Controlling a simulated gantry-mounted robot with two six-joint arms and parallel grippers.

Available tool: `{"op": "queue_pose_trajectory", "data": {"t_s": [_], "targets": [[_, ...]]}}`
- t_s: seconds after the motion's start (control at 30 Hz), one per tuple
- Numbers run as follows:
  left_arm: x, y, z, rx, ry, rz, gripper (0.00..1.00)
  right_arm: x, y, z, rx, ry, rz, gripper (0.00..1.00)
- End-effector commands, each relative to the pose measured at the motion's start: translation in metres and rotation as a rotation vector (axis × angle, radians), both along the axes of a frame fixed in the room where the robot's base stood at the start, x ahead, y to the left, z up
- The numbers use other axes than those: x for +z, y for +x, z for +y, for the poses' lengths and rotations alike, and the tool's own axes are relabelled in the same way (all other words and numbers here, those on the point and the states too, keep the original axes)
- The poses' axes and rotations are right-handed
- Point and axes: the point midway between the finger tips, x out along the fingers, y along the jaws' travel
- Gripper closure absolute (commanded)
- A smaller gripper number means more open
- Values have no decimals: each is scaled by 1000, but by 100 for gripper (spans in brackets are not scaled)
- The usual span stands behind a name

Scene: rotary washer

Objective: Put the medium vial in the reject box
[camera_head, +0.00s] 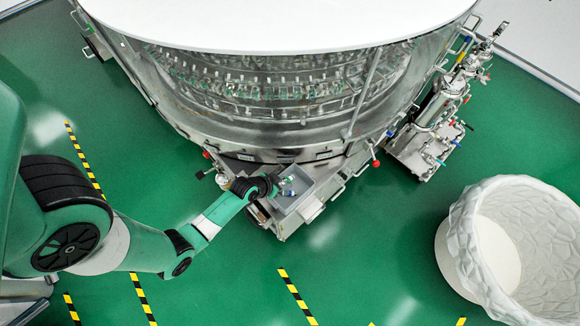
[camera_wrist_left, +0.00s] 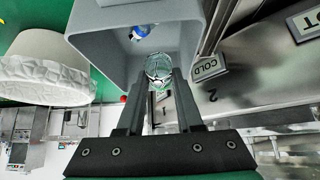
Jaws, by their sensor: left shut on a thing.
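My left gripper (camera_head: 277,184) is at the grey box (camera_head: 307,198) on the front of the washer. In the left wrist view, the fingers (camera_wrist_left: 160,85) are shut on a clear glass vial (camera_wrist_left: 159,64), which shows at the fingertips in front of the open grey box (camera_wrist_left: 100,45). I cannot tell its size class or how deep it is in the box. A small blue and white item (camera_wrist_left: 143,32) lies inside the box, apart from the held vial. My right gripper is out of view.
The round steel washer (camera_head: 290,125) stands behind the box. A metal plate with a COLD label (camera_wrist_left: 210,68) is beside the box. A white lined bin (camera_head: 470,235) stands on the right. The green floor between box and bin is clear.

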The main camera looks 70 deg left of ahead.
Motion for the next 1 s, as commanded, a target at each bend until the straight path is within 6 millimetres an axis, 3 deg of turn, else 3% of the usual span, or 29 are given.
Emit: {"op": "queue_pose_trajectory", "data": {"t_s": [0.17,0.2,0.4,0.77,1.0], "targets": [[1,0,0,0,0,0,100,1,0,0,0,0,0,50],[1,0,0,0,0,0,63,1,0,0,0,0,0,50],[1,0,0,0,0,0,30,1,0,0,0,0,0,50],[7,-4,-1,0,0,0,30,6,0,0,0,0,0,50],[49,-32,-13,2,0,0,30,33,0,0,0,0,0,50]]}}
